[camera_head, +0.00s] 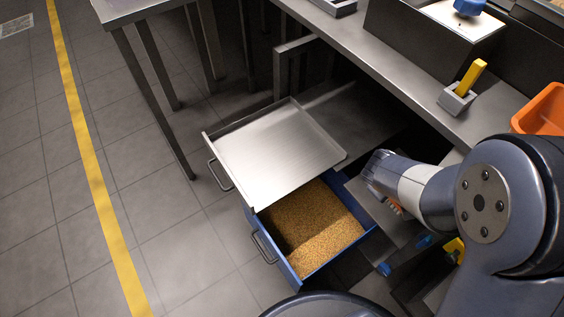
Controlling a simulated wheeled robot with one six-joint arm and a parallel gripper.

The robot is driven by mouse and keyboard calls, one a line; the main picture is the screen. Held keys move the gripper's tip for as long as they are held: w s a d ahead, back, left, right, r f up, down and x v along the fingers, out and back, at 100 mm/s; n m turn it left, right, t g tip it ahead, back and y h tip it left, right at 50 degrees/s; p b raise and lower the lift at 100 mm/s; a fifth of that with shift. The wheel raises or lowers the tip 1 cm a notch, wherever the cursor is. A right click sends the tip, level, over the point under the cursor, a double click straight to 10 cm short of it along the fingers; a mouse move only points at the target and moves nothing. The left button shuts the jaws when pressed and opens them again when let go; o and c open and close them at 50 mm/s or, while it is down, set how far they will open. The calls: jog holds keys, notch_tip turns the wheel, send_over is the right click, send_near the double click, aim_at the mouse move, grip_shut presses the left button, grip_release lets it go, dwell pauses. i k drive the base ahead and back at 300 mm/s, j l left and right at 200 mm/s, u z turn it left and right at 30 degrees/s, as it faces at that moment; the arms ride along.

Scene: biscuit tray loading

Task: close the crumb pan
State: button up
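A shallow steel pan (275,145) with a low rim is pulled out from under the counter. Its front handle (219,176) faces left, and its bare metal floor looks empty. Below it, a blue drawer (330,262) is also pulled out, with a dark handle (262,247) on its front. Golden crumb-like grains (315,228) fill it, and the steel pan covers its far part. I cannot tell for sure which one is called the crumb pan. The end of my arm with my gripper (381,173) is right of both, apart from the handles. Its fingers are not clear.
The steel counter (385,75) runs above the pulled-out units. On it are a grey holder with a yellow block (473,76) and an orange bin (542,112). A table leg (160,110) stands to the left. Tiled floor (165,235) in front of the handles is clear.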

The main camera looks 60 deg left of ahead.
aim_at(267, 154)
jog(key=u, duration=2.95)
jog(key=k, duration=0.45)
jog(key=i+j, duration=0.4)
jog(key=i+j+z, duration=0.1)
jog(key=i+j, duration=0.35)
jog(key=j, duration=0.1)
